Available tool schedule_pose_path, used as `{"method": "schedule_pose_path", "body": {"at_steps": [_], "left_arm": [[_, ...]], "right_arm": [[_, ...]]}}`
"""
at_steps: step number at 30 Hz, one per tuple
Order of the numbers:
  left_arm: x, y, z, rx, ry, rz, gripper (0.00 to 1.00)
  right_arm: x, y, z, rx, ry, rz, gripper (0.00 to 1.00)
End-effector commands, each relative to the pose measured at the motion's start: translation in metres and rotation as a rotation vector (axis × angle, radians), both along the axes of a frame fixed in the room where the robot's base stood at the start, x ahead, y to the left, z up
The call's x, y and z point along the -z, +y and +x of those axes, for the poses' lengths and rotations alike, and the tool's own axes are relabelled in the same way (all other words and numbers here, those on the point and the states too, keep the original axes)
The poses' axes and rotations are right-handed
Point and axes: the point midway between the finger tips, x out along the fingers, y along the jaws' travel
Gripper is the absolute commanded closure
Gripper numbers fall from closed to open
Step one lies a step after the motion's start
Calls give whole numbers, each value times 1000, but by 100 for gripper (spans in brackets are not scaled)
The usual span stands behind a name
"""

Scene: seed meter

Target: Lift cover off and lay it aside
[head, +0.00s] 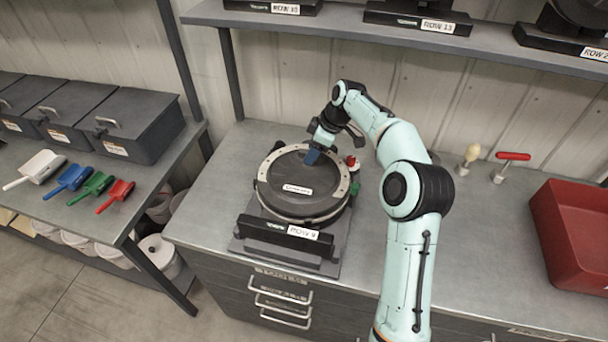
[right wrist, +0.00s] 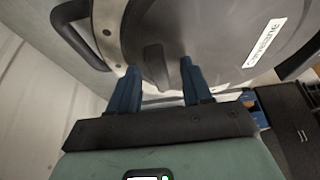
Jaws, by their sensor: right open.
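The round dark grey cover (head: 292,183), with a white label, sits on the seed meter, inside a light metal ring (head: 343,197). The meter stands on a black stand (head: 285,245) marked "ROW 9". My right gripper (head: 311,156) is over the far part of the cover. In the right wrist view its two blue fingers (right wrist: 158,80) are apart, with a raised grip (right wrist: 154,66) of the cover showing between and beyond them. I cannot tell whether the fingers touch it. The cover also shows in the right wrist view (right wrist: 215,45). My left gripper is not in view.
A red bin (head: 575,225) stands at the right of the bench. A red-handled tool (head: 512,157) and a pale-knobbed tool (head: 470,156) stand at the back. The bench (head: 206,212) left of the meter is clear. Scoops and dark bins (head: 130,120) are on the left table.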

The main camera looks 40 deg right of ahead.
Motion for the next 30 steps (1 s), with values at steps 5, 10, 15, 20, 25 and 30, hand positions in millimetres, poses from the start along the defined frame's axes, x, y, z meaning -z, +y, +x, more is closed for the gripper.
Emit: {"method": "schedule_pose_path", "body": {"at_steps": [5,10,15,20,25,30], "left_arm": [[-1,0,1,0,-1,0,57],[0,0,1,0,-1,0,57],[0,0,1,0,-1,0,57],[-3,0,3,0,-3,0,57],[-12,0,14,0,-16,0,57],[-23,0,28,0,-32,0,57]], "right_arm": [[-1,0,0,0,0,0,67],[-1,0,0,0,0,0,100],[-2,0,0,0,-1,0,100],[-10,0,1,0,-4,-1,100],[-43,0,2,0,-8,-2,100],[-78,0,3,1,-10,-1,100]]}}
